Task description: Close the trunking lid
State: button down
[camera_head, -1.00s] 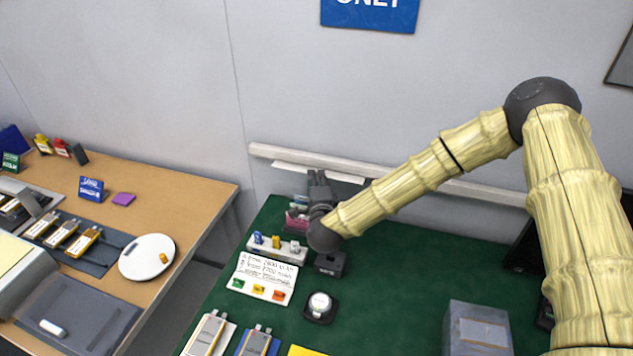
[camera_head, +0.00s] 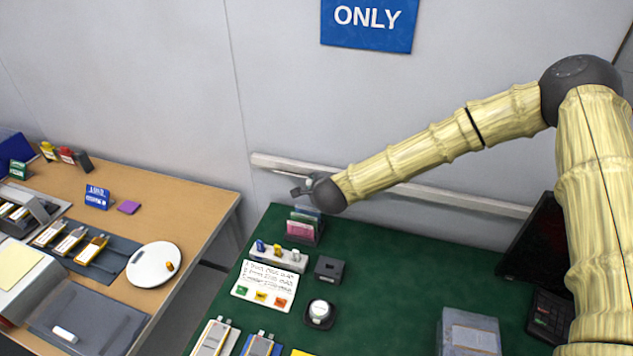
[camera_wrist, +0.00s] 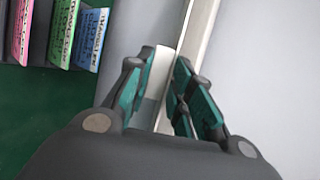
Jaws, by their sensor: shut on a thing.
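The white trunking (camera_head: 410,190) runs along the grey wall behind the green table. Its lid (camera_head: 288,172) shows as a thin pale strip just below the trunking's left part, mostly hidden by my gripper and wrist. My gripper (camera_head: 300,188) is at the trunking's left part, pointing left. In the wrist view, my gripper's teal-padded fingers (camera_wrist: 166,100) are on either side of the white lid (camera_wrist: 157,85) and shut on it. The trunking (camera_wrist: 199,25) runs up and away right beside it. I cannot tell how far the lid stands from the trunking.
A rack of coloured cards (camera_head: 303,228) stands on the green table (camera_head: 400,265) below my gripper. A dark block (camera_head: 329,269), a white label board (camera_head: 266,285) and a grey box (camera_head: 470,332) are nearer. A monitor (camera_head: 535,240) stands at right. The table's middle is clear.

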jog(key=shift+r+g+p, duration=0.15)
jog(key=shift+g+p, duration=0.35)
jog(key=c, duration=1.3)
grip_release()
jog(key=shift+w+d, duration=0.1)
jog(key=shift+w, duration=0.05)
